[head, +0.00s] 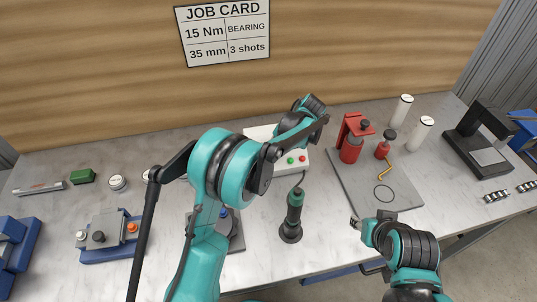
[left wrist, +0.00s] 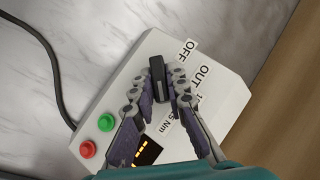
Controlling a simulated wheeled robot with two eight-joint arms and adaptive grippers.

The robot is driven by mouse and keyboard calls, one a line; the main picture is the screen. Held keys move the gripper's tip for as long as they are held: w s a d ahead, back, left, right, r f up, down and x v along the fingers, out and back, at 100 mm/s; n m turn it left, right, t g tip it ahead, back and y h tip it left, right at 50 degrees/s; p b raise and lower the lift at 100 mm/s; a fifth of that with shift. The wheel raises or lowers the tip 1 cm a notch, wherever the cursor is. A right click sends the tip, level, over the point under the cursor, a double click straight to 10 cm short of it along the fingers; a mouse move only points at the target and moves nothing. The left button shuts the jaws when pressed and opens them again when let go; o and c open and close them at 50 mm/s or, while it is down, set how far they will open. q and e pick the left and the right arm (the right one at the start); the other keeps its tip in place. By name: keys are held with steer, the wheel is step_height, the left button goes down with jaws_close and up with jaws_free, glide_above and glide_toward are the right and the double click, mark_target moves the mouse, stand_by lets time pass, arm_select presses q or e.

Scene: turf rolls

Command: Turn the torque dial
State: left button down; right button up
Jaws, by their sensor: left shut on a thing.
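The white control box (head: 259,133) stands at the back middle of the table, partly hidden by my left arm. In the left wrist view the box (left wrist: 212,82) carries a black torque dial (left wrist: 157,72), a green button (left wrist: 106,122), a red button (left wrist: 87,150) and labels reading OFF, OUT and a partly covered Nm value. The amber display (left wrist: 148,151) is partly hidden by a finger. My left gripper (left wrist: 160,84) is shut on the dial, one finger on each side. My right gripper (head: 356,222) hangs near the front right of the table, apart from everything; its opening is too small to judge.
The job card (head: 223,32) on the wall reads 15 Nm, BEARING, 35 mm, 3 shots. A black and teal driver (head: 293,215) stands upright before the box, with a cable. A grey plate (head: 400,192) with a red press (head: 351,140) lies to the right.

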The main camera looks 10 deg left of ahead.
arm_select(q)
steer(key=c, duration=1.5)
jaws_free()
steer(key=v, duration=1.2)
